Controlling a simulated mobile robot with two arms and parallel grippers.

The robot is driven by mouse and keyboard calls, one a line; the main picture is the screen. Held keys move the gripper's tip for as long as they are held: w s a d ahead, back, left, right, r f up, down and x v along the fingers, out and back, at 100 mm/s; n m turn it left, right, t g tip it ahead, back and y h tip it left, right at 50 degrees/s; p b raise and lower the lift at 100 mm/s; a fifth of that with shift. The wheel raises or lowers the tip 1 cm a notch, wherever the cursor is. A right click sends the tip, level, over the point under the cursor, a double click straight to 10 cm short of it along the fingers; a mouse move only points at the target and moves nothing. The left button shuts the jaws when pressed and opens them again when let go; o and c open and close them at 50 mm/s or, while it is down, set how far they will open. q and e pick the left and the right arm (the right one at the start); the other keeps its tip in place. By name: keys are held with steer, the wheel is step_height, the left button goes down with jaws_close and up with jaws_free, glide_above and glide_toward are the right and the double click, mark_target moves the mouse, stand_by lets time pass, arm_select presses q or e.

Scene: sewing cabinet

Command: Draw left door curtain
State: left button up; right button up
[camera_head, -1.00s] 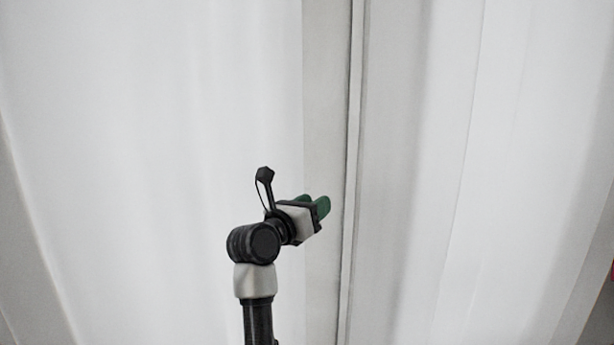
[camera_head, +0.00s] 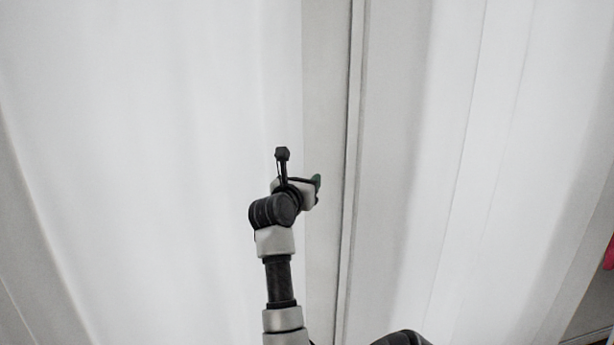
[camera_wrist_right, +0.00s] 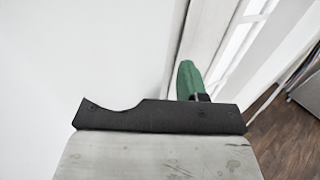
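The left door curtain (camera_head: 140,150) is a white, softly folded sheet over the left part of the head view. Its straight inner edge runs down beside the grey door frame (camera_head: 325,90). My right gripper (camera_head: 317,186) is at this edge, at mid-height. One green fingertip shows in the head view, and one green finger (camera_wrist_right: 189,79) shows in the right wrist view, beside the white curtain (camera_wrist_right: 100,50). The other finger is hidden, so I cannot tell whether the gripper is shut on the cloth. My left gripper is out of view.
A second white curtain (camera_head: 520,130) hangs right of the frame. A red object (camera_head: 609,254) shows at the far right edge. In the right wrist view, a wooden floor (camera_wrist_right: 285,145) lies at the lower right.

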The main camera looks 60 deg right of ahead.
steer(key=shift+d, duration=0.25)
jaws_close()
steer(key=s+d, duration=0.2)
steer(key=s, duration=0.1)
steer(key=shift+s+d, duration=0.25)
steer(key=shift+s, duration=0.05)
